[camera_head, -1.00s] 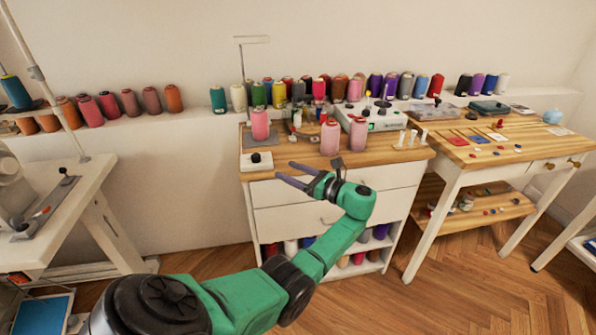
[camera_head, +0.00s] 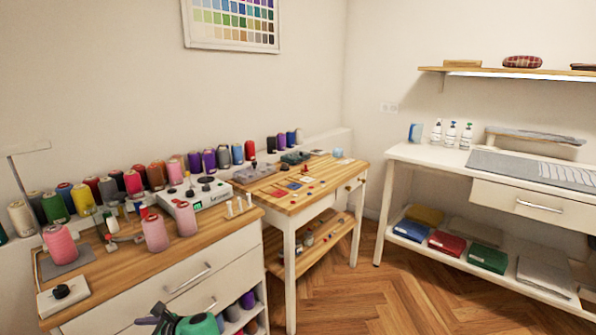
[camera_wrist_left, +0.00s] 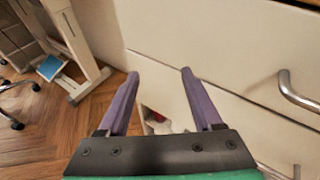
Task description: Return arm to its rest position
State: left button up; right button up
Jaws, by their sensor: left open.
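My left gripper (camera_head: 152,318) shows at the bottom edge of the head view, in front of the white drawer cabinet (camera_head: 222,252). Only its fingers and a bit of the green arm are in frame there. In the left wrist view its two purple fingers (camera_wrist_left: 158,95) are spread apart with nothing between them. They point toward the white drawer fronts (camera_wrist_left: 215,45), and a metal handle (camera_wrist_left: 298,92) is at the right. The rest of my left arm is out of frame. My right gripper is not in view.
Pink spools (camera_head: 155,233) and a white device (camera_head: 195,199) stand on the cabinet's wooden top. A wooden table (camera_head: 300,188) stands to its right, and a white table (camera_head: 440,158) is at the far right. Open wood floor (camera_head: 400,300) lies in front of them.

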pick_arm(q)
jog(key=s+d+f+n+h+p, duration=0.2)
jog(key=s+d+f+h, duration=0.3)
jog(key=f, duration=0.5)
jog(key=s+d+f+n+h+p, duration=0.1)
jog(key=s+d+f+h, duration=0.1)
jog(key=s+f, duration=0.65)
jog(key=s+d+f+n+h+p, duration=0.2)
jog(key=s+d+f+n, duration=0.3)
jog(key=s, duration=0.7)
jog(key=s+d+f+n+h+p, duration=0.2)
jog(key=s+d+f+n+h, duration=0.3)
jog(key=s, duration=0.7)
jog(key=d+f+n, duration=0.1)
jog(key=d+n, duration=0.1)
jog(key=d, duration=0.1)
jog(key=shift+s+f, duration=0.15)
jog(key=shift+s, duration=0.05)
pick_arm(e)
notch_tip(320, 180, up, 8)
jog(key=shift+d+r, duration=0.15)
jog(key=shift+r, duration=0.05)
